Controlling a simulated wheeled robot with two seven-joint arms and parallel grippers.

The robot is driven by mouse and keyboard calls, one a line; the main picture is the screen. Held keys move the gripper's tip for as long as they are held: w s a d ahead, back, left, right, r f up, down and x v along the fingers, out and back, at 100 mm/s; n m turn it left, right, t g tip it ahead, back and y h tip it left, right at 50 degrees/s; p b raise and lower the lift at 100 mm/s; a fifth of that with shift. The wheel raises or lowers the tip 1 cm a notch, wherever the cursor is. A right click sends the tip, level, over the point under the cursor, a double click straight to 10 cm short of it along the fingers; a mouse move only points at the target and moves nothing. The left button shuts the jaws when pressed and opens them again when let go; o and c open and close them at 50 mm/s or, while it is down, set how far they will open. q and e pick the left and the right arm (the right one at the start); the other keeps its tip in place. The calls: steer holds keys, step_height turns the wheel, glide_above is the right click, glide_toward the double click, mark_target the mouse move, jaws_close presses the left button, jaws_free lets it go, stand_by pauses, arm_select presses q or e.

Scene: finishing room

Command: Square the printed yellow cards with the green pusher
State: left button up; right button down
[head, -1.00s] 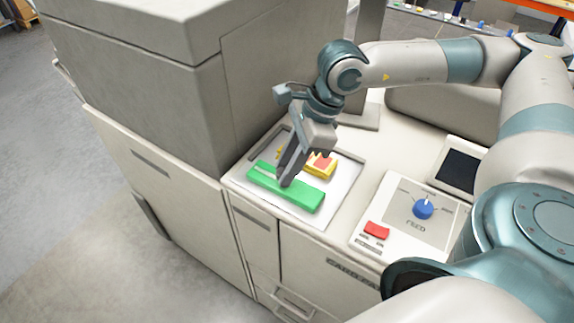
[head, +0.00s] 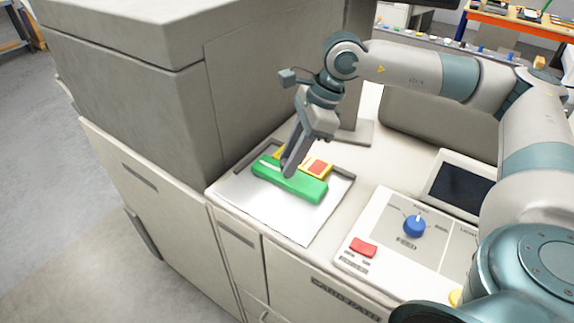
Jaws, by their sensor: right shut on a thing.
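The green pusher (head: 305,188) is a long bar lying across the white tray (head: 262,219). My right gripper (head: 290,168) comes down from above and is shut on the pusher. The printed yellow cards (head: 326,170) lie right behind the pusher, with a red patch on top. Only their right end and a bit of yellow on the left show; the rest is hidden by the gripper and pusher. I cannot tell whether the pusher touches them. My left gripper is not in view.
A tall grey machine body (head: 130,95) stands left of the tray. To the right is a control panel (head: 380,245) with a blue knob (head: 414,225) and a red button (head: 363,247). A dark screen (head: 462,186) sits behind it. The front part of the tray is bare.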

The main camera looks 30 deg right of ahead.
steer(key=c, duration=1.5)
jaws_free()
steer(key=shift+o, duration=0.2)
steer(key=shift+b+v, duration=0.35)
steer(key=shift+v, duration=0.4)
steer(key=b+v, duration=0.4)
steer(key=v, duration=1.2)
steer(key=shift+f, duration=0.1)
